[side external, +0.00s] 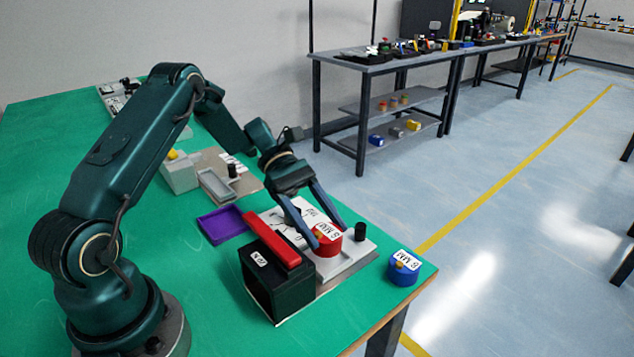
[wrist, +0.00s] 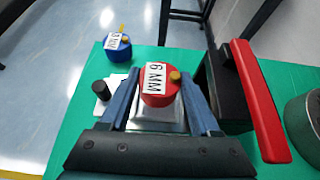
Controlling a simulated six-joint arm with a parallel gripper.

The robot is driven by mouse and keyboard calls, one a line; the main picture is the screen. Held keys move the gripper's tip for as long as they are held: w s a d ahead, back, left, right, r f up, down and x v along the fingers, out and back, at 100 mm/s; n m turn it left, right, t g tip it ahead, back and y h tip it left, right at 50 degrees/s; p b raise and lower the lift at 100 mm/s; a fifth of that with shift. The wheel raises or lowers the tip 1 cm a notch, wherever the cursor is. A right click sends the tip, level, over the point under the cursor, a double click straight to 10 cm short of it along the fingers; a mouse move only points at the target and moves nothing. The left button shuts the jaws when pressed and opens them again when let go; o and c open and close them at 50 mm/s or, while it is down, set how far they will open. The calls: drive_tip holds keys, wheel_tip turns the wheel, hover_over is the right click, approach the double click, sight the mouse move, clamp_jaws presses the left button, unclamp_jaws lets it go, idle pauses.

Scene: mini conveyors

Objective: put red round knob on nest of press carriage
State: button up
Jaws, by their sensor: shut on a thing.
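The red round knob (side external: 327,240) has a white "6 MM" label and a small yellow peg. My gripper (side external: 330,236) is shut on it, one finger on each side. In the wrist view the knob (wrist: 160,86) sits between the fingertips of my gripper (wrist: 163,88). A pale square nest (wrist: 158,117) of the press carriage shows directly below the knob, partly hidden by it. I cannot tell whether the knob touches the nest. The light plate (side external: 352,262) of the press lies under and around it, beside the black press body (side external: 275,285) with its red bar (side external: 272,240).
A blue round knob (side external: 404,268) with a label stands near the table's front right corner. A black post (side external: 360,231) rises close to the right of the red knob. A purple tray (side external: 222,225) and a grey fixture (side external: 215,185) lie behind left. Green table (side external: 45,200) is clear at left.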

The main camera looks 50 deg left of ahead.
sight(321, 238)
drive_tip(key=shift+f, duration=1.45)
drive_tip(key=shift+f, duration=0.15)
drive_tip(key=o, duration=1.4)
drive_tip(key=shift+c, duration=0.2)
